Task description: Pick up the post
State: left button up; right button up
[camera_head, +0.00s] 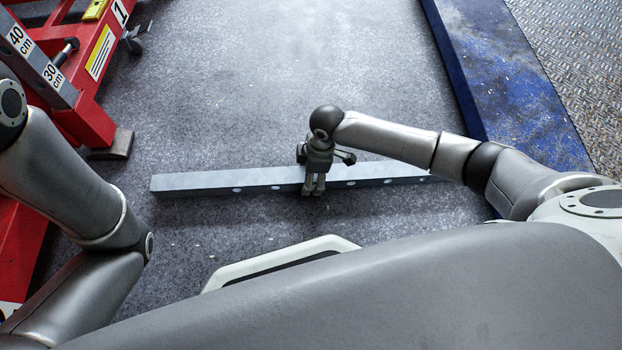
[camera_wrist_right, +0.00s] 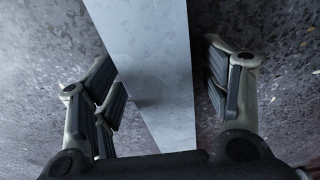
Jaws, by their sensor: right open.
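The post (camera_head: 215,183) is a long grey square bar with round holes along its side. It lies flat on the grey floor, across the middle of the head view. My right gripper (camera_head: 314,188) is over the middle of the post, pointing down. In the right wrist view, the post (camera_wrist_right: 150,60) runs between the fingers of my open right gripper (camera_wrist_right: 160,95). One finger is on each side of it, with a visible gap on the right side; contact on the left side is unclear. My left gripper is out of view; only my left arm shows at the left.
A red trolley jack (camera_head: 85,115) with scale labels stands at the upper left, its foot near the post's left end. A blue raised edge (camera_head: 510,75) runs along the right, with textured flooring (camera_head: 585,60) beyond. The floor (camera_head: 290,70) behind the post is clear.

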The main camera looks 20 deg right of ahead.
grip_shut()
jog(key=shift+w+a+r, duration=0.15)
jog(key=shift+w+r, duration=0.1)
jog(key=shift+r, duration=0.05)
dwell(0.4)
